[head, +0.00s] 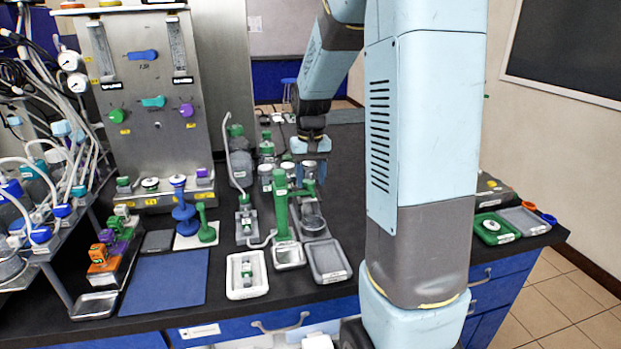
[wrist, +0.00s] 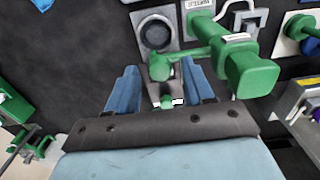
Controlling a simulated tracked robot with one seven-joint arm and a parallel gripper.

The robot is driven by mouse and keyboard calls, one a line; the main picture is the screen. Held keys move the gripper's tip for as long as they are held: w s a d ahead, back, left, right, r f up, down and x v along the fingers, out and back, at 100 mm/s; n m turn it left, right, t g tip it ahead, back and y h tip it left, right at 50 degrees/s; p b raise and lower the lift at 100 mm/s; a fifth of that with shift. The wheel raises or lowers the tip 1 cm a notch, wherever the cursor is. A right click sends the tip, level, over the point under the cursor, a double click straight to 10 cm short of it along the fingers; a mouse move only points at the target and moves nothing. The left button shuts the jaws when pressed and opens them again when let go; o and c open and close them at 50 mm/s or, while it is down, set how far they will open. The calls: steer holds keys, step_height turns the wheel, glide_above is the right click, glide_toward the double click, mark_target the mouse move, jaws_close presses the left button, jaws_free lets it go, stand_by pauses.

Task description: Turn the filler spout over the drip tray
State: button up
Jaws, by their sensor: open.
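The filler is a green post (head: 281,208) on the dark bench, with a green spout arm near its top. In the wrist view the post's thick green head (wrist: 250,72) is at the right, and the spout arm (wrist: 190,54) runs left from it to a rounded end. My gripper (head: 311,174) is open above the bench beside the post; in the wrist view its blue fingers (wrist: 164,88) stand on either side of the spout's end. Contact cannot be told.
A round plate (head: 312,223) sits right of the post. A grey tray (head: 328,278) and a white tray (head: 233,290) lie at the bench's front. A blue mat (head: 165,282) lies farther left.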

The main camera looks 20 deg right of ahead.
steer(key=shift+f, duration=0.25)
steer(key=shift+c, duration=0.5)
jaws_close()
